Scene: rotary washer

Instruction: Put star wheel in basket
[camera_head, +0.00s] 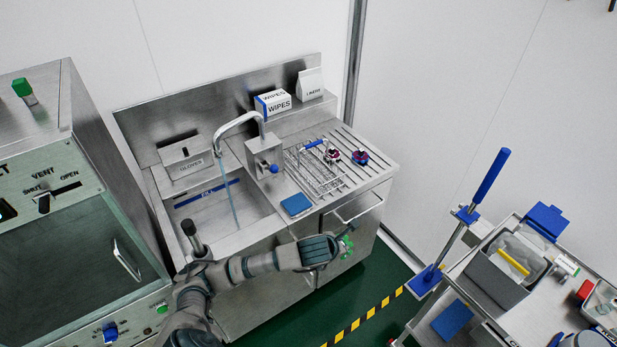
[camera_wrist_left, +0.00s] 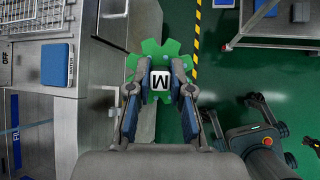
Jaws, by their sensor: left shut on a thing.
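The green star wheel (camera_wrist_left: 160,72) has a lobed rim and a white square hub marked with a dark letter. My left gripper (camera_wrist_left: 160,84) is shut on it, one finger on each side of the hub. In the head view the star wheel (camera_head: 347,243) shows as a small green patch at the tip of my left gripper (camera_head: 337,248), in front of the sink unit's right end. The wire basket (camera_head: 322,180) stands on the ribbed drainboard, above and left of the gripper. My right gripper (camera_wrist_left: 262,138) seems to show dark at the lower right of the wrist view; its jaws are unclear.
The sink (camera_head: 225,212) with its tall faucet (camera_head: 240,122) lies left of the basket. A blue sponge-like block (camera_head: 296,204) lies on the counter's front edge. Two red-and-blue parts (camera_head: 346,157) sit by the basket. A loaded cart (camera_head: 470,290) stands right.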

